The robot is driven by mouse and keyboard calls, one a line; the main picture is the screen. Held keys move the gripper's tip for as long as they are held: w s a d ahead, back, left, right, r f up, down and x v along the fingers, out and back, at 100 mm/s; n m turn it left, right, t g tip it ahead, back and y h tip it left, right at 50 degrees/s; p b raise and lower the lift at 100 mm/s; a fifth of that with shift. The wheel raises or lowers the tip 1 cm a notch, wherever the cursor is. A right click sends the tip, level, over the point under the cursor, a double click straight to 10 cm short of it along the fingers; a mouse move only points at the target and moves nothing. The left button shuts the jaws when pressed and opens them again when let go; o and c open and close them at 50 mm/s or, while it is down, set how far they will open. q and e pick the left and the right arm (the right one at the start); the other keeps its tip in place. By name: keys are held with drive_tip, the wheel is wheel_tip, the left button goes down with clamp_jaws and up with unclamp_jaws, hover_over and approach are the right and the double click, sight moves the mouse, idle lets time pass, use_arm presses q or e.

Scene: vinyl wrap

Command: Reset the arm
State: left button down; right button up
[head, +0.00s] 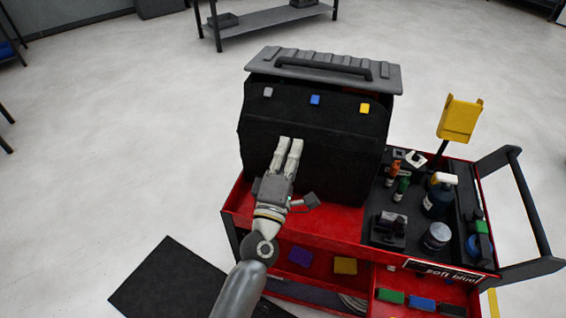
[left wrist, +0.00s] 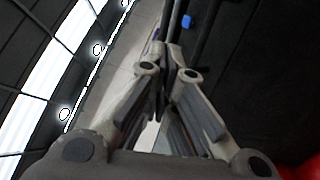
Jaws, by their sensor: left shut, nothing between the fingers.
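My left gripper (head: 289,152) is in front of a black case (head: 335,150) that stands on a red cart (head: 237,200). The gripper's fingers are shut with nothing between them. In the left wrist view the left gripper (left wrist: 170,50) shows its fingertips together, with the dark case face (left wrist: 255,70) to their right. Whether the fingertips touch the case cannot be told. My right gripper is not in view.
The cart's right side holds several bottles, a white-topped spray bottle (head: 440,196), a jar (head: 436,237) and a yellow holder (head: 459,119). A black handle (head: 530,205) juts out right. A black mat (head: 165,280) lies at lower left. Open floor lies left.

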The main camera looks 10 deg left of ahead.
use_arm(q)
drive_tip(key=s+f+m+g+h, duration=0.5)
drive_tip(key=s+f+m+g, duration=0.5)
drive_tip(key=s+m, duration=0.35)
drive_tip(key=s+a+f+m+g+y, duration=0.5)
drive_tip(key=s+a+f+g+y, duration=0.2)
drive_tip(key=s+a+f, duration=0.6)
drive_tip(key=s+f+g+b, duration=0.1)
drive_tip(key=s+f+g, duration=0.15)
drive_tip(key=f, duration=2.15)
drive_tip(key=s+a+f, duration=0.2)
drive_tip(key=s+f, duration=0.7)
drive_tip(key=s+a+f, duration=0.1)
drive_tip(key=s+f, duration=0.7)
drive_tip(key=s, duration=0.1)
drive_tip(key=shift+a+f+m+b, duration=0.35)
drive_tip(key=shift+b, duration=0.05)
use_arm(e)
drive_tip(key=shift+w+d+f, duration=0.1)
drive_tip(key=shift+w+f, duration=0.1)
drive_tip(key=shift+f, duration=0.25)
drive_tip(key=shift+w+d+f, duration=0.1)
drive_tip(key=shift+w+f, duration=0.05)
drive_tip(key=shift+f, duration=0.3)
